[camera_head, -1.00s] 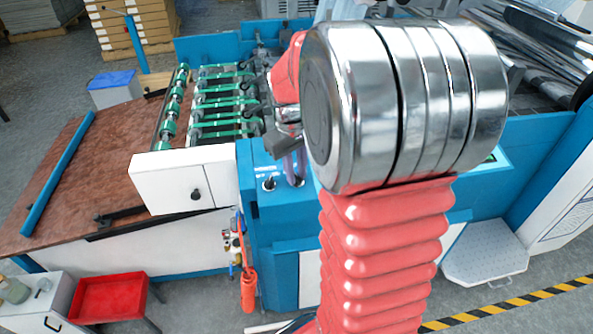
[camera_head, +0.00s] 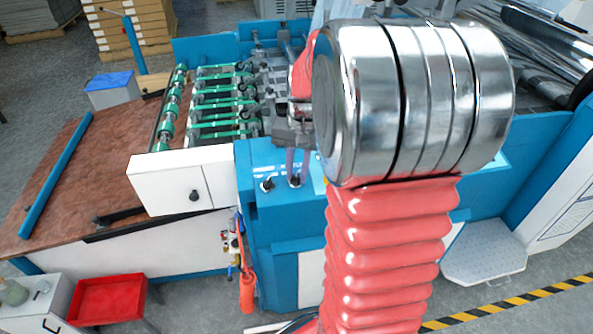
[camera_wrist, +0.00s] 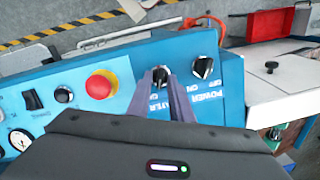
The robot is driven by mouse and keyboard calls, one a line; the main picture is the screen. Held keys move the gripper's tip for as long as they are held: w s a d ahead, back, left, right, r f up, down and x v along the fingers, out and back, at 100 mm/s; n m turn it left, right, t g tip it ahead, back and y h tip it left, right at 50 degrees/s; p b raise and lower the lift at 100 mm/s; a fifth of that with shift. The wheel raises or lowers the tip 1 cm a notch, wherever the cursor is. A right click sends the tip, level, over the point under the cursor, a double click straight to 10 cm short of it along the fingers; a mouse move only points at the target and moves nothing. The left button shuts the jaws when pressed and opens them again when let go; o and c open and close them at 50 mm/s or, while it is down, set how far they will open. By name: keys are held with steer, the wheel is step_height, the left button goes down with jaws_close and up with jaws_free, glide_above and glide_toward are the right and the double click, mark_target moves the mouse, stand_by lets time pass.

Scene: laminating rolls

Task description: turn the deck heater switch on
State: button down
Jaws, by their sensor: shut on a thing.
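A row of controls sits on the blue machine panel (camera_wrist: 120,62). My gripper (camera_wrist: 161,82) has its two fingers closed around a black rotary knob (camera_wrist: 160,72) in the middle of the wrist view. A second black knob (camera_wrist: 203,67), marked POWER with OFF/ON, stands free to the right. A black rocker switch (camera_wrist: 33,100) is at the left. I cannot read a deck heater label. In the head view my gripper (camera_head: 295,168) points down at the knob (camera_head: 295,181), beside the POWER knob (camera_head: 268,184).
A red mushroom button (camera_wrist: 101,84) and a small black dial (camera_wrist: 64,95) lie left of the held knob. A white cabinet (camera_head: 170,187) adjoins the panel, with green rollers (camera_head: 215,102) behind. An orange-red handle (camera_head: 247,290) hangs below the panel.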

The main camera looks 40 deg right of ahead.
steer(key=shift+m, duration=0.9)
steer(key=shift+d, duration=0.1)
steer(key=c, duration=1.9)
jaws_free()
steer(key=shift+o, duration=0.2)
steer(key=shift+r, duration=0.1)
step_height(320, 180, up, 14)
steer(key=s, duration=0.1)
steer(key=shift+s+d+f, duration=0.2)
steer(key=shift+d+f, duration=0.05)
steer(key=shift+d, duration=0.15)
